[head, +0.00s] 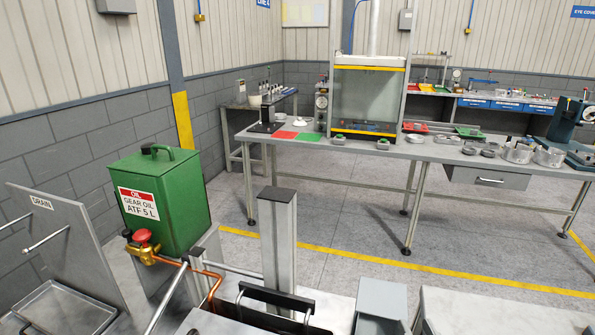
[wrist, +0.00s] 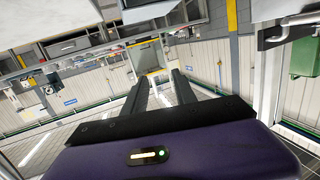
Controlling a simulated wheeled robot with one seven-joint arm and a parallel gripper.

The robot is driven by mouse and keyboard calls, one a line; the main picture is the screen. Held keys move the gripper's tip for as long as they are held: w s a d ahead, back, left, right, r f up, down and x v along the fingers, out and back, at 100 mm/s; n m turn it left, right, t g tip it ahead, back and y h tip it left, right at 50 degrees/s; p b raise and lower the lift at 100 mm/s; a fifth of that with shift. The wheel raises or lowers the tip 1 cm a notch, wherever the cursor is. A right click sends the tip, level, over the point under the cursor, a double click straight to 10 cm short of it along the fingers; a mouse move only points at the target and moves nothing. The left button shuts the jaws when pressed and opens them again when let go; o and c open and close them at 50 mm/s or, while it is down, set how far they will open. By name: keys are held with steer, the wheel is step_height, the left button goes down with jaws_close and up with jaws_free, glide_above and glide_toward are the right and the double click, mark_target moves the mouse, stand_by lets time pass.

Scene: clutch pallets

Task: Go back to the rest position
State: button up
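My gripper (wrist: 159,76) shows in the wrist view, with two dark fingers apart and only the room visible between them. It holds nothing that I can see. The wrist picture is turned over, with the bench at the top left. I cannot make out my gripper in the head view, so its place relative to the bench is hard to tell.
A green gear oil can (head: 160,205) with a red-knobbed valve (head: 143,236) stands at the left, near a drain panel (head: 65,240). A long workbench (head: 400,150) carries a glass-fronted cabinet (head: 367,95) and small parts. Grey floor (head: 350,215) lies clear before it.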

steer(key=s+a+f+g, duration=0.1)
steer(key=s, duration=1.6)
steer(key=s+a+f, duration=0.1)
steer(key=s, duration=1.6)
steer(key=shift+s+a+f+g, duration=0.15)
steer(key=shift+a+g, duration=0.25)
steer(key=shift+s, duration=0.1)
